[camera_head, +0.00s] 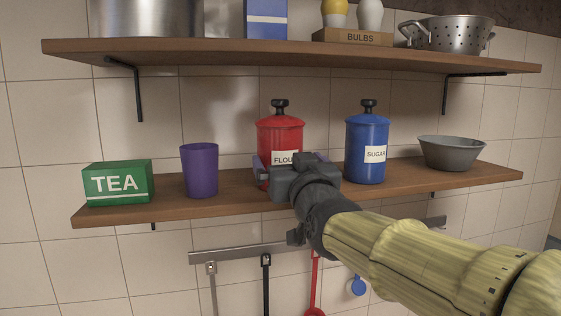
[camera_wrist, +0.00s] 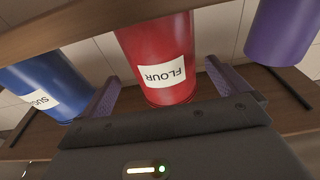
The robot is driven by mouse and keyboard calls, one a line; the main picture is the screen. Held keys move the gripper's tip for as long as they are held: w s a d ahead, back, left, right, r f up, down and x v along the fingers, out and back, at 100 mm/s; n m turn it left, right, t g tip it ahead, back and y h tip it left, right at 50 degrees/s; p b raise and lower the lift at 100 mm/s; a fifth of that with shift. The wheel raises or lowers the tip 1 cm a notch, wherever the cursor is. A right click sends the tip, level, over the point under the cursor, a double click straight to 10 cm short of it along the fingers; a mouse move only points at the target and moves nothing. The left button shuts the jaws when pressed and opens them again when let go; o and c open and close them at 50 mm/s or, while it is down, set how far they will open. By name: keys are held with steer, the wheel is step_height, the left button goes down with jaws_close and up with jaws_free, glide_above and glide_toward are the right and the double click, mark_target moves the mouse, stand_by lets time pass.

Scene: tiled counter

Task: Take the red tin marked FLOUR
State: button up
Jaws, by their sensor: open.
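The red tin (camera_head: 280,135) with a black knob lid and a white FLOUR label stands upright on the lower shelf, between a purple cup and a blue SUGAR tin. My gripper (camera_head: 285,172) is in front of it and hides its lower part and some of the label. In the wrist view, which is upside down, the red tin (camera_wrist: 160,55) shows between the two purple fingers of my open gripper (camera_wrist: 162,82). A gap shows between the tin and each finger.
The lower shelf (camera_head: 230,190) also holds a green TEA box (camera_head: 117,183), the purple cup (camera_head: 199,170), the blue SUGAR tin (camera_head: 367,148) and a grey bowl (camera_head: 451,153). The upper shelf (camera_head: 230,52) is overhead. A rail (camera_head: 230,255) with hanging utensils is below.

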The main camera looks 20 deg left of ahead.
steer(key=p+x, duration=0.1)
steer(key=x, duration=0.1)
steer(key=p+x, duration=0.1)
steer(key=x, duration=0.1)
steer(key=shift+w+a+f, duration=0.1)
steer(key=shift+w+a, duration=0.1)
steer(key=shift+a, duration=0.25)
steer(key=shift+s+d, duration=0.1)
steer(key=c, duration=1.2)
